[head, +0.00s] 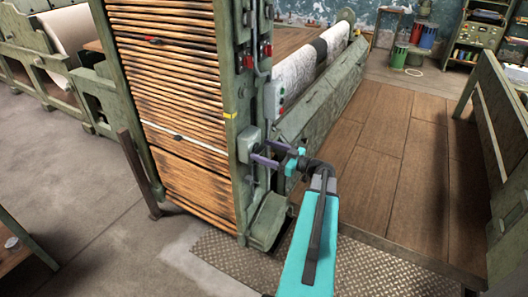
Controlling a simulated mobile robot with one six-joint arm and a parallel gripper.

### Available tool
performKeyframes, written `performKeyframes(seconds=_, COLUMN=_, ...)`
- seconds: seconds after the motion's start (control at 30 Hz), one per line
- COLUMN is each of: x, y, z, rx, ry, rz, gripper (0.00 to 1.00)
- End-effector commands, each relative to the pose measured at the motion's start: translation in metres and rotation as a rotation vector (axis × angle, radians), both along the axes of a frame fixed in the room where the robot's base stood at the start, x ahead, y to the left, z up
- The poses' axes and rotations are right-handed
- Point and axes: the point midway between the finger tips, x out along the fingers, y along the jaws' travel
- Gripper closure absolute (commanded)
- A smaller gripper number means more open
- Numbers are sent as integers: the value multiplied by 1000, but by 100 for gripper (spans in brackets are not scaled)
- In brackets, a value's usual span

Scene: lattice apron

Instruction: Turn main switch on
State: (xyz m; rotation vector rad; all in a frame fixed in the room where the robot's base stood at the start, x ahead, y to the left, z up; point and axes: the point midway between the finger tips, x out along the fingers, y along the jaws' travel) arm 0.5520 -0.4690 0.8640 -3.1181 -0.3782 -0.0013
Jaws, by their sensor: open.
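A grey-green switch box (248,142) is mounted on the side post of the tall slatted machine, at the middle of the head view. It appears to be the main switch; its handle is not clear, and my gripper partly covers its right side. My gripper (262,151), with purple fingers, is open at the box's right edge. I cannot tell whether the fingers touch the box or what lies between them.
Above are a control box with red and green buttons (275,101) and small red switches (266,50). The slatted panel (180,80) stands left. A wooden platform (400,140) lies clear to the right, with tread-plate floor (225,262) in front.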

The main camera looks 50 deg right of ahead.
Motion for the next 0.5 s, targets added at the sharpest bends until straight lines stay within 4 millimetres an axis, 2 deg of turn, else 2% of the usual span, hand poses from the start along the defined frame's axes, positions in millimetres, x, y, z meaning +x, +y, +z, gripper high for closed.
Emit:
performKeyframes(seconds=0.03, x=0, y=0, z=0, rx=0, ry=0, rz=0, gripper=27)
performKeyframes(seconds=0.27, x=0, y=0, z=0, rx=0, ry=0, rz=1, gripper=65)
performKeyframes(seconds=0.3, x=0, y=0, z=0, rx=0, ry=0, rz=1, gripper=68)
performKeyframes(seconds=0.33, x=0, y=9, z=1, rx=1, ry=0, rz=2, gripper=68)
performKeyframes(seconds=0.5, x=-1, y=2, z=0, rx=5, ry=1, rz=5, gripper=68)
